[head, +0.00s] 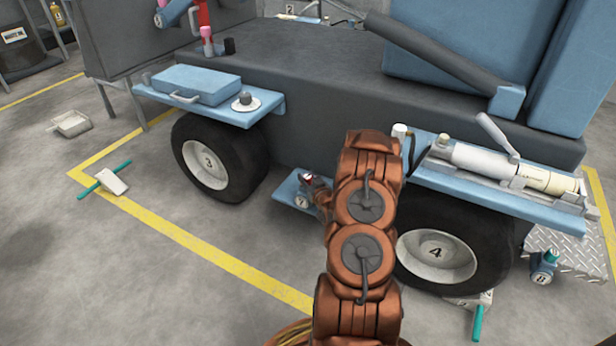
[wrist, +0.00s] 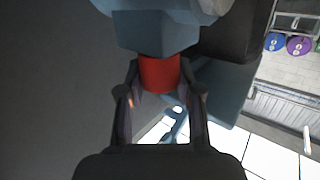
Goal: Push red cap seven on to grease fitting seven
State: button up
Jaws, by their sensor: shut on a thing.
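My gripper (wrist: 160,92) is shut on a red cap (wrist: 158,73), with one finger on each side of it. In the wrist view the cap's far end meets the lower face of a blue-grey faceted body (wrist: 155,32), apparently the grease fitting. I cannot tell whether the cap is seated on it or only lined up with it. My gripper (head: 316,187) is partly hidden there by my arm.
The fitting stands at a low blue step (head: 286,190) between wheel 3 (head: 205,164) and wheel 4 (head: 437,255). Blue shelves (head: 255,115) overhang both wheels.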

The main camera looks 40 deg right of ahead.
jog(key=o, duration=0.9)
jog(key=v, duration=1.2)
dwell(0.3)
